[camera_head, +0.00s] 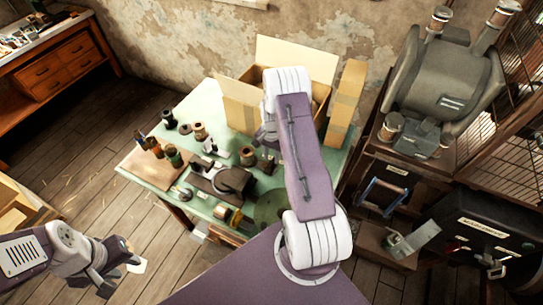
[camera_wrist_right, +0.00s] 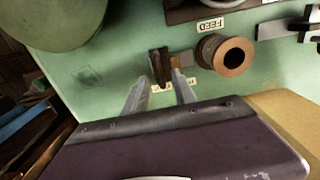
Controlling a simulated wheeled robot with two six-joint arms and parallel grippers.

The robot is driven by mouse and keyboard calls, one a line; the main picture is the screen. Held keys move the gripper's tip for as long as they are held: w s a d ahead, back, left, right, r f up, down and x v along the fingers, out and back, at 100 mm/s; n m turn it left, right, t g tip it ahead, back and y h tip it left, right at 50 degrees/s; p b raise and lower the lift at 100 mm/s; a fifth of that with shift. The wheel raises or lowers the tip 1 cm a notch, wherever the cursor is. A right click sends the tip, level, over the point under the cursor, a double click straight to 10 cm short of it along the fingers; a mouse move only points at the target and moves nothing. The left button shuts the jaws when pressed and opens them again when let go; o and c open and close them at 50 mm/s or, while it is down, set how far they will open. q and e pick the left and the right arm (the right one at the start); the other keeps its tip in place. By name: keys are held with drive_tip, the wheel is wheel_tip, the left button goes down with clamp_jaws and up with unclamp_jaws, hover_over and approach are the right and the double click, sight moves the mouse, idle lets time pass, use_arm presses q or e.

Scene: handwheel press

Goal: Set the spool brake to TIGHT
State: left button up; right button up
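In the right wrist view, a small dark brown upright piece (camera_wrist_right: 158,66), which may be the spool brake lever, stands on the green tabletop. A small white label (camera_wrist_right: 176,85) by it is partly covered by a finger; its words cannot be read. My right gripper (camera_wrist_right: 161,80) is open, its two fingers apart and pointing at the dark piece. I cannot tell whether they touch it. In the head view my right arm hides most of this gripper. My left gripper (camera_head: 120,256) is low at the left, away from the table; its finger gap is unclear.
A brown spool (camera_wrist_right: 225,54) stands right of the dark piece, near a FEED label (camera_wrist_right: 211,25). In the head view the green table (camera_head: 205,100) carries several spools, a dark machine (camera_head: 230,182) and an open cardboard box (camera_head: 240,105).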

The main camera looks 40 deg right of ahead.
drive_tip(key=shift+f, duration=0.8)
drive_tip(key=shift+a, duration=0.1)
drive_tip(key=shift+c, duration=0.2)
clamp_jaws()
idle(0.6)
